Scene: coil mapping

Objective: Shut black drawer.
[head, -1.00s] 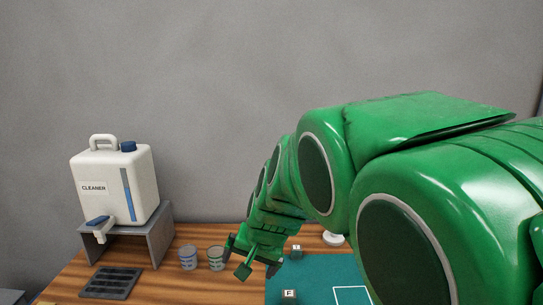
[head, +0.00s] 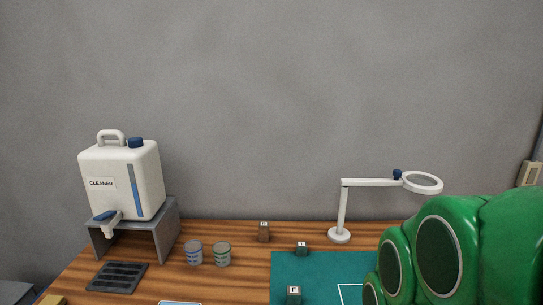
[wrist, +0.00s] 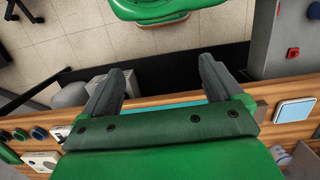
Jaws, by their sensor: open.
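My gripper (wrist: 162,66) shows in the wrist view, with its two grey fingers wide apart and nothing between them. It points down past the wooden table's edge. A dark panel-like shape (wrist: 175,78) lies beyond and below the fingers; it may be the black drawer, but I cannot tell how far it is out. The fingers and palm hide part of it. The head view shows no drawer and no gripper, only my green arm at the lower right.
The wooden table (head: 226,285) holds a white cleaner jug (head: 122,180) on a grey stand, two cups (head: 222,254), a green mat (head: 320,270) and a magnifier lamp (head: 342,210). In the wrist view, a grey post (wrist: 285,30) with a red button stands at right.

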